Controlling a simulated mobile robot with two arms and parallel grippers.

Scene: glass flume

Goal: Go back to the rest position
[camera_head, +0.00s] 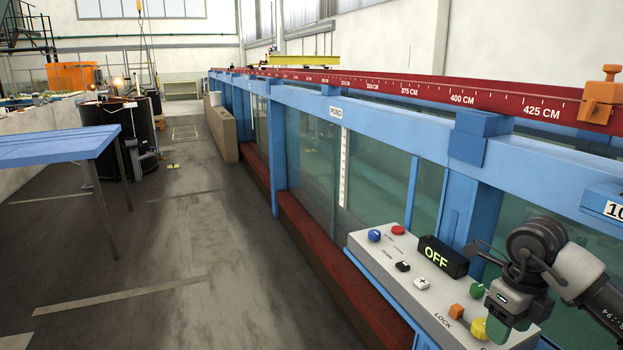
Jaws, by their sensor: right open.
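My right gripper (490,284) is at the lower right, over the right part of a grey control panel (390,275). Its jaws are apart and nothing shows between them. The gripper hides part of the panel's right end; I cannot tell whether it touches the panel. The panel carries a black display (443,256) reading OFF, a blue knob (375,235), a red button (398,230), a green knob (477,290), an orange knob (456,311) and a yellow knob (478,328). My left gripper is out of view.
The glass flume (370,172) with its blue frame and red scale rail (390,91) runs along the right. An orange clamp (601,96) sits on the rail. A blue table (58,147) stands at the left. The floor (165,245) between is clear.

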